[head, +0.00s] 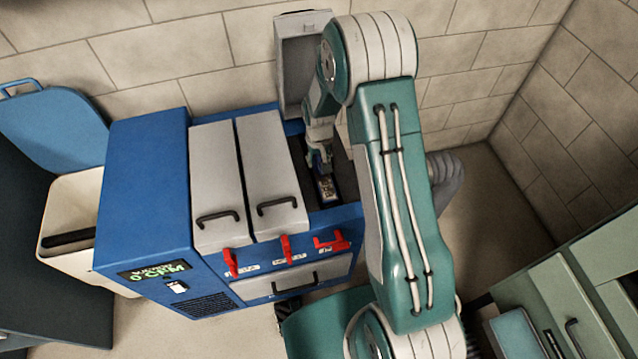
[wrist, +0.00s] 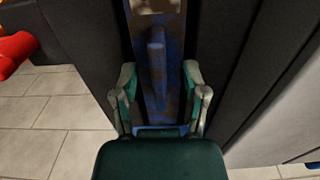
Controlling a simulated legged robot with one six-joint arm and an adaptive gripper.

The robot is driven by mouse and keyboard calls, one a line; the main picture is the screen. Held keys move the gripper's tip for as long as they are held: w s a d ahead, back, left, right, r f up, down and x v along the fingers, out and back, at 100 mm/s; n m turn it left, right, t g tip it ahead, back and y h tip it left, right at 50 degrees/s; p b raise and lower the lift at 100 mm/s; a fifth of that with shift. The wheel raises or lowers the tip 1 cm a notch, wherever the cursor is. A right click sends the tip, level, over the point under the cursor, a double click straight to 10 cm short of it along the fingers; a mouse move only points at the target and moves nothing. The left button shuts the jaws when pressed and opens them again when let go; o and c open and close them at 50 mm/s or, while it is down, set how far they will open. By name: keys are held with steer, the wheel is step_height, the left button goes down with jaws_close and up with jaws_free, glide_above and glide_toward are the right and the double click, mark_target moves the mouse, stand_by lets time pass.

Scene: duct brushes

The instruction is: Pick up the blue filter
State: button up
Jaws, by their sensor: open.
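The blue filter (head: 327,189) sits inside the open compartment of the blue machine (head: 146,190). In the wrist view the filter (wrist: 158,100) is a narrow, stained blue piece with a raised ridge along its middle. My gripper (head: 320,160) reaches down into the compartment from above. In the wrist view my gripper (wrist: 160,82) is open, with one finger on each side of the filter's ridge. I cannot tell whether the fingers touch the filter. Its lower part is hidden behind my gripper.
The compartment's lid (head: 297,70) stands raised at the back. Two grey lids (head: 219,185) beside it are shut. Red latches (head: 286,248) line the machine's front, and dark compartment walls (wrist: 220,60) flank my gripper closely. A cream bin (head: 75,215) stands left.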

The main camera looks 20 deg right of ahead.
jaws_close()
step_height(320, 180, up, 50)
stand_by(2.8)
